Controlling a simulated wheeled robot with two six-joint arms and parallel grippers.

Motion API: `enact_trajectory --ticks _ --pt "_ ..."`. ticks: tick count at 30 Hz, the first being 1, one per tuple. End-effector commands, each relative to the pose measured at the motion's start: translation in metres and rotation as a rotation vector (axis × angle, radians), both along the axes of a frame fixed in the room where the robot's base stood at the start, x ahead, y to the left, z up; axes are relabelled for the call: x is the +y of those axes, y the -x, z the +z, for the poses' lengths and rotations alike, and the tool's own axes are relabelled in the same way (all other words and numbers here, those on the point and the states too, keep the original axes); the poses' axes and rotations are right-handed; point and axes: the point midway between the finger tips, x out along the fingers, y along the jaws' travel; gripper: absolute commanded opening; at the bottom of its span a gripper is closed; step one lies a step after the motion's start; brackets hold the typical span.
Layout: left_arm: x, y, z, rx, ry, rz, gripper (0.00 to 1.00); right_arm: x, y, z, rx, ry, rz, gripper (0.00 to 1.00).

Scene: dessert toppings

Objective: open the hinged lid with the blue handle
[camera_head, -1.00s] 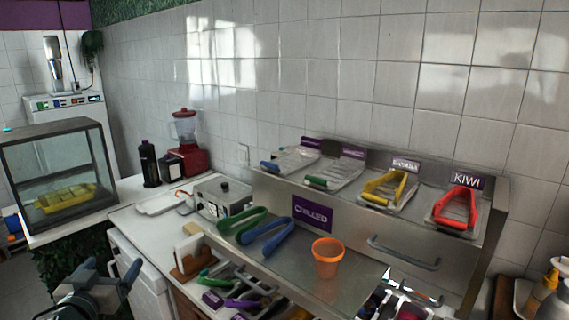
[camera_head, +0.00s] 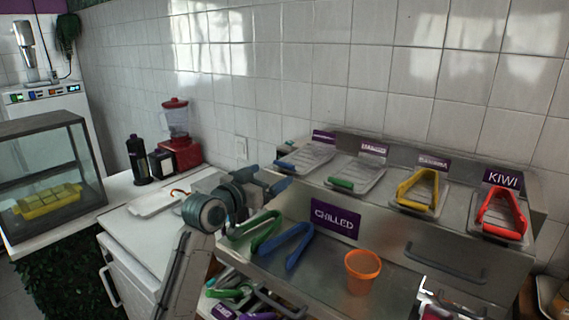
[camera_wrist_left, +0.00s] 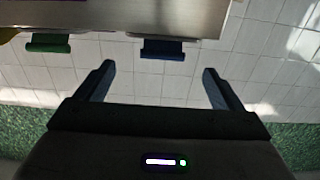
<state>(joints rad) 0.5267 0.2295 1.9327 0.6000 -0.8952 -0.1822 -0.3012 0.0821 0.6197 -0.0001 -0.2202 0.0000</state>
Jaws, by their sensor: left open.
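The hinged lid with the blue handle (camera_head: 285,164) is the leftmost steel lid (camera_head: 308,157) on the topping counter and lies closed. Its blue handle (camera_wrist_left: 163,48) also shows in the left wrist view, hanging off a steel edge. My left gripper (camera_head: 268,178) is open and empty, just in front of and left of that handle. In the left wrist view the two fingertips (camera_wrist_left: 157,70) are spread either side of the handle's line, with the handle ahead and not visibly touched. My right gripper is out of view.
Lids with green (camera_head: 341,184), yellow (camera_head: 418,190) and red (camera_head: 502,212) handles line up to the right. A tiled wall rises behind.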

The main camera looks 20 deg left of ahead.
Motion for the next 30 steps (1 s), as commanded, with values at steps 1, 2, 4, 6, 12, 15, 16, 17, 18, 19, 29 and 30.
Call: enact_trajectory --ticks 1,2,4,6,12,15,16,17,18,19,29,30 --pt "-0.005 -0.011 0.005 0.003 0.004 -0.001 0.89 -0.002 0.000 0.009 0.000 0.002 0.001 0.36" --pt "-0.007 -0.016 0.004 0.004 0.005 -0.002 0.89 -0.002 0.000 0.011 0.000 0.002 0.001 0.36" --pt "-0.011 -0.028 0.004 0.003 0.004 -0.001 0.89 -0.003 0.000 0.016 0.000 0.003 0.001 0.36" --pt "-0.015 -0.039 0.004 0.003 0.003 -0.001 0.89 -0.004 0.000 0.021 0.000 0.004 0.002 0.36" --pt "-0.021 -0.058 0.001 0.002 -0.001 0.001 0.89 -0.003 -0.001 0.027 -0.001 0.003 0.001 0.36" --pt "-0.022 -0.062 0.001 0.001 0.000 0.001 0.89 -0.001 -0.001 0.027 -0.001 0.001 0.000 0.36" --pt "-0.023 -0.062 0.000 0.001 0.000 0.001 0.89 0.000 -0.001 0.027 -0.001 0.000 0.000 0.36" --pt "-0.023 -0.062 0.000 0.001 0.000 0.001 0.89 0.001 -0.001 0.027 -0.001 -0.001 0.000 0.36" --pt "-0.023 -0.063 0.000 0.001 0.000 0.001 0.89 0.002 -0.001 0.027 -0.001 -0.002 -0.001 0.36" --pt "-0.023 -0.063 0.000 0.001 0.000 0.001 0.89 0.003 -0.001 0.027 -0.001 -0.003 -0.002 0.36" --pt "-0.022 -0.062 0.000 0.001 -0.001 0.001 0.49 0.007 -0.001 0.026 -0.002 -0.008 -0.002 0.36" --pt "-0.022 -0.062 0.000 0.001 -0.001 0.001 0.41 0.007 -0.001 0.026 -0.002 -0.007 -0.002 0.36"
